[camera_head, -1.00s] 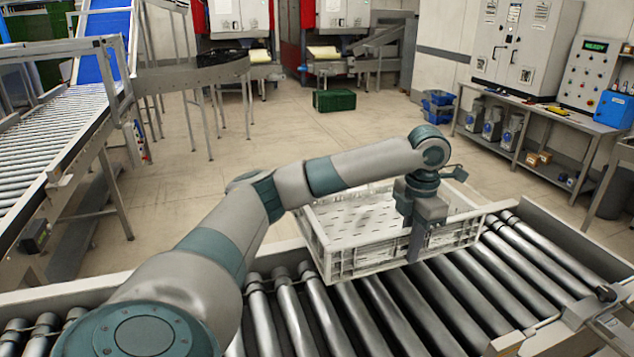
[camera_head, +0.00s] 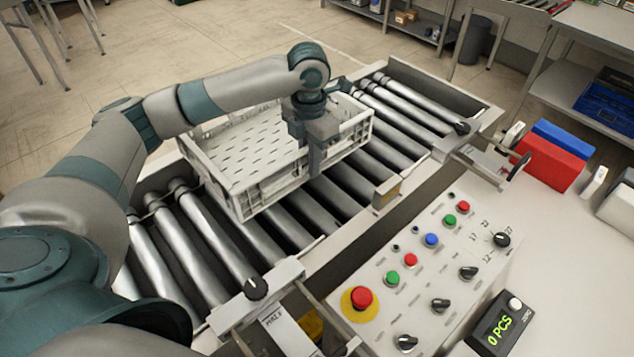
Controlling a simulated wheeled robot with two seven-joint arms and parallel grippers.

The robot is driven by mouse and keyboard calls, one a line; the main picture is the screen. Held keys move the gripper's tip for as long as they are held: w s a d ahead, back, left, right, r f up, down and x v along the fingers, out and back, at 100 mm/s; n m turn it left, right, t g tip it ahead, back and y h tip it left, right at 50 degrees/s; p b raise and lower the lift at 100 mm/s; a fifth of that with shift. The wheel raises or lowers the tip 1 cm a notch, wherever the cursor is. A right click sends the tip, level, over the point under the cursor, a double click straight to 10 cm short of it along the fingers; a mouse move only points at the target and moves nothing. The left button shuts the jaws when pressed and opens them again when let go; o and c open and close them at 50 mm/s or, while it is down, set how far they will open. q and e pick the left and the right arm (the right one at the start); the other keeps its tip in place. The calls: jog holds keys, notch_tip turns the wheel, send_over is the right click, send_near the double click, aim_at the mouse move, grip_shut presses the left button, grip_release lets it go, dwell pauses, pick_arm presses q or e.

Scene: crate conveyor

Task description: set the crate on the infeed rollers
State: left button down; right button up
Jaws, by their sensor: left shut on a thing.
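The white crate (camera_head: 262,200) is upright and empty, with slots in its floor. It is at the rollers (camera_head: 215,247), over their middle to far part; whether its underside touches them I cannot tell. My left gripper (camera_head: 314,165) is shut on the crate's near right wall, coming down from above. My left arm hides part of the crate's far left rim. My right gripper is not in view.
A control panel (camera_head: 435,275) with coloured buttons stands at the front right, beside a counter display (camera_head: 497,330). Red (camera_head: 549,160) and blue boxes lie on the white table. Metal stops (camera_head: 386,194) line the conveyor's near edge. Rollers right of the crate are bare.

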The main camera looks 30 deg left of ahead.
pick_arm(q)
jog(key=d, duration=0.1)
jog(key=s+d+f, duration=0.1)
jog(key=shift+s+d+f+p, duration=0.3)
jog(key=shift+d+f+p, duration=0.05)
jog(key=shift+d+p, duration=0.05)
jog(key=shift+f, duration=0.1)
jog(key=shift+f+p, duration=0.35)
jog(key=shift+f, duration=0.15)
jog(key=shift+f+p, duration=0.45)
jog(key=shift+f, duration=1.1)
